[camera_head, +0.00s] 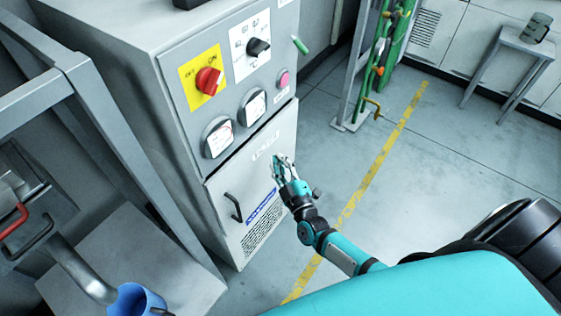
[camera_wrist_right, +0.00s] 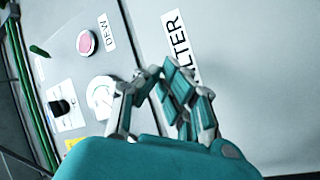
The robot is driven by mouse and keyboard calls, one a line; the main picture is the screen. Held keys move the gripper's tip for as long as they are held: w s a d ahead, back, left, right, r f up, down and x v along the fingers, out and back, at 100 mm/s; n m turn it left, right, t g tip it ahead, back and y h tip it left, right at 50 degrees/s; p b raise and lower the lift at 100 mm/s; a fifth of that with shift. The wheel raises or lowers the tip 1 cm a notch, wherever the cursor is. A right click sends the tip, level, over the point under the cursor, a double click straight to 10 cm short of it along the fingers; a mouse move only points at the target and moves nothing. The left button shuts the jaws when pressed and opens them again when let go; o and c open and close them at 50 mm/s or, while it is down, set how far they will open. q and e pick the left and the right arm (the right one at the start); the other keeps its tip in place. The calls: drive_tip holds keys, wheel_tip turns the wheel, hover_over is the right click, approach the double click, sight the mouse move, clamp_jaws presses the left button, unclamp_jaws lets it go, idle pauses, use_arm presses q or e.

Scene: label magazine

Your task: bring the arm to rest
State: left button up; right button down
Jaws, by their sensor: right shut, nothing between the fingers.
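My right gripper (camera_head: 281,168) is in front of the lower door of a grey control cabinet (camera_head: 170,95). It is shut and empty. Its fingers come together in the right wrist view (camera_wrist_right: 155,75), in front of the cabinet face. There they partly cover a white label (camera_wrist_right: 174,30) on which the letters "LTER" can be read. Whether the fingertips touch the door cannot be told. My right arm (camera_head: 340,252) reaches in from the lower right. My left gripper is not in view.
The cabinet carries a red switch (camera_head: 208,81), a black knob (camera_head: 258,47), two gauges, a pink button (camera_head: 284,80) and a door handle (camera_head: 233,207). A metal frame stands at left, a blue cup-like thing (camera_head: 137,301) below.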

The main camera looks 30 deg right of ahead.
idle(0.3)
drive_tip(key=s+a+f+m+g+y, duration=0.1)
drive_tip(key=s+f+g, duration=0.3)
drive_tip(key=f, duration=0.5)
drive_tip(key=s+f+m+g, duration=0.1)
drive_tip(key=s+f+g, duration=0.1)
drive_tip(key=s+f, duration=0.6)
drive_tip(key=s+a+f+g+y, duration=0.1)
drive_tip(key=s+f+g, duration=0.25)
drive_tip(key=f, duration=0.75)
drive_tip(key=s+f+m+g, duration=0.2)
drive_tip(key=s+f+g, duration=0.2)
drive_tip(key=s, duration=1.1)
drive_tip(key=s+d+f+m+g+h, duration=0.1)
drive_tip(key=s+f+m+g, duration=0.1)
drive_tip(key=s+f+g, duration=0.3)
drive_tip(key=s+f, duration=0.4)
drive_tip(key=s, duration=0.6)
drive_tip(key=shift+s+d+m, duration=0.2)
drive_tip(key=shift+m, duration=0.1)
